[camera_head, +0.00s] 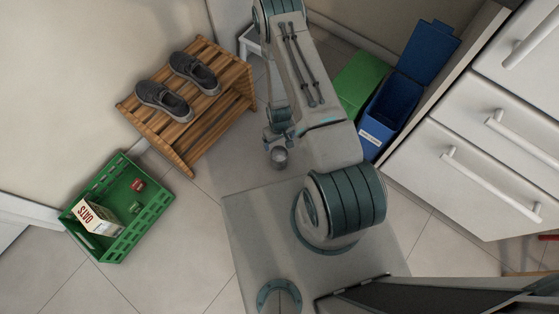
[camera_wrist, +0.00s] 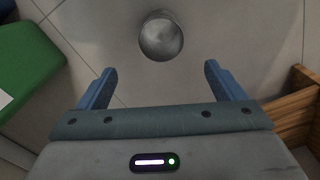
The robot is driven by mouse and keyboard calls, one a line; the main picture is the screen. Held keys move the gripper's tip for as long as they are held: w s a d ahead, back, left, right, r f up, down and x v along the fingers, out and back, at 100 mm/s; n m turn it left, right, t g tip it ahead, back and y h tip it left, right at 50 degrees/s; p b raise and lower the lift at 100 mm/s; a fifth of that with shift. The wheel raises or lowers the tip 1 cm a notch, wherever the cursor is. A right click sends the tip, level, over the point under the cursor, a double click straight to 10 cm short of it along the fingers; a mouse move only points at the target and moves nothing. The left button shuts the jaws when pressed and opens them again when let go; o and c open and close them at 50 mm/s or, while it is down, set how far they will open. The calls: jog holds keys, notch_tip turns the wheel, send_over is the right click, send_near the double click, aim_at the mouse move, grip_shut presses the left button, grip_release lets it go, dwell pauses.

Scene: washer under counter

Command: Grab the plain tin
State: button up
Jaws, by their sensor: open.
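The plain tin is a small grey metal cylinder (camera_head: 278,157) on the tiled floor, near the front of my base. In the wrist view the tin (camera_wrist: 161,38) is at the top centre, seen from above. My gripper (camera_wrist: 158,72) is open and empty, its two blue fingers spread. The tin lies ahead of the fingertips, roughly centred between them, and not between the fingers. In the head view my gripper (camera_head: 280,136) is just above the tin in the picture, partly hidden by my arm.
A wooden rack (camera_head: 212,106) with dark shoes stands at left. A green crate (camera_head: 120,248) holds an oats box (camera_head: 97,216) and small items. Blue (camera_head: 387,115) and green (camera_head: 358,84) bins stand by the white drawers (camera_head: 480,170).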

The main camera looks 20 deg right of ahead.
notch_tip(320, 180, down, 9)
jog(key=b, duration=0.5)
send_over(279, 155)
jog(key=s, duration=0.3)
jog(key=f, duration=0.3)
jog(key=a+f, duration=0.1)
jog(key=f, duration=0.1)
jog(key=shift+f, duration=0.25)
jog(key=shift+d+r, duration=0.1)
jog(key=c, duration=1.1)
